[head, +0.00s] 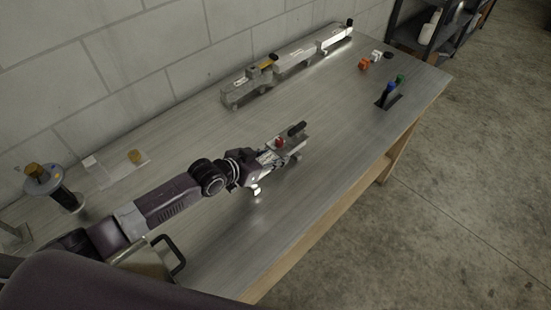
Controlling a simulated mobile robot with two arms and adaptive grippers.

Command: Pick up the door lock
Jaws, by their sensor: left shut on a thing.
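The door lock (293,150), a grey metal piece with a black handle and a red part on top, is near the middle of the workbench in the head view. My left gripper (268,162) reaches it from the left and is shut on it. The gripper hides the near end of the lock. I cannot tell if the lock touches the bench top or is slightly above it. My right gripper is not in view.
The workbench (225,135) runs along a block wall. A long metal assembly (296,58) lies at the back. Orange (364,64) and white small parts, and blue and green handled tools (391,88), are at the far right. A spool-like stand (62,198) is at left. The front right is clear.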

